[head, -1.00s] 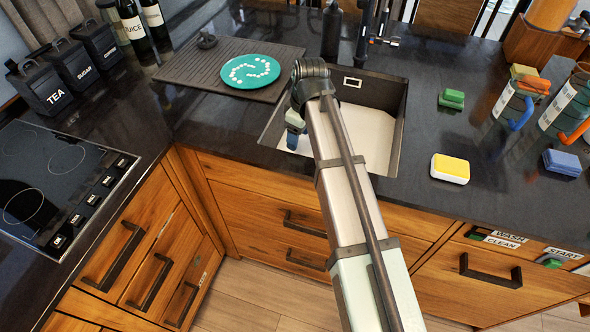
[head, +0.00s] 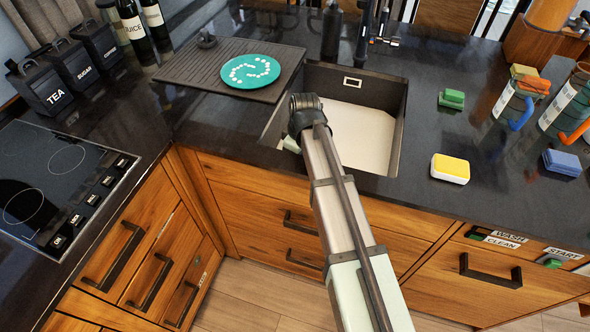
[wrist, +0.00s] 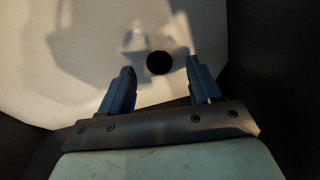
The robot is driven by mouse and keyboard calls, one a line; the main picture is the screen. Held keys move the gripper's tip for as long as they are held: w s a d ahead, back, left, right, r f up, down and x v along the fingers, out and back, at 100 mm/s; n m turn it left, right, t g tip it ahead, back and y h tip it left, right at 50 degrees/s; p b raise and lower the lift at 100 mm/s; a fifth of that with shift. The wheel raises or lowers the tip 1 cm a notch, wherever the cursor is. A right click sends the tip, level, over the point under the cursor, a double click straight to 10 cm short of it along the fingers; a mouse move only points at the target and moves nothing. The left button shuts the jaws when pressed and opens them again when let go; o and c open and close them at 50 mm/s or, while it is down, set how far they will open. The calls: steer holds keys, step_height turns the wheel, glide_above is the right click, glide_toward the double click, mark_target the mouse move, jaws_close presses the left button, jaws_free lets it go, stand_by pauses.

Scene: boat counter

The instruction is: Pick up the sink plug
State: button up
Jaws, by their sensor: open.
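A flat black round (wrist: 158,62) shows on the pale sink floor (wrist: 85,85) in the wrist view; I cannot tell whether it is the sink plug or the open drain. My gripper (wrist: 160,66) is open and empty, its two blue fingers pointing toward the floor on either side of the round in the picture. In the head view my arm reaches down into the sink (head: 362,140) at its left part, hiding the fingers and the round. A small dark knobbed piece (head: 206,41), possibly a plug, sits on the draining board's back left corner.
The ribbed draining board (head: 190,75) holds a green plate (head: 250,72) left of the sink. A dark tap (head: 363,35) stands behind. Dark sink walls enclose my gripper closely.

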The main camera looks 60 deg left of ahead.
steer(key=shift+s+a+f, duration=0.1)
steer(key=shift+a+f, duration=0.05)
steer(key=shift+f, duration=1.65)
steer(key=c, duration=1.1)
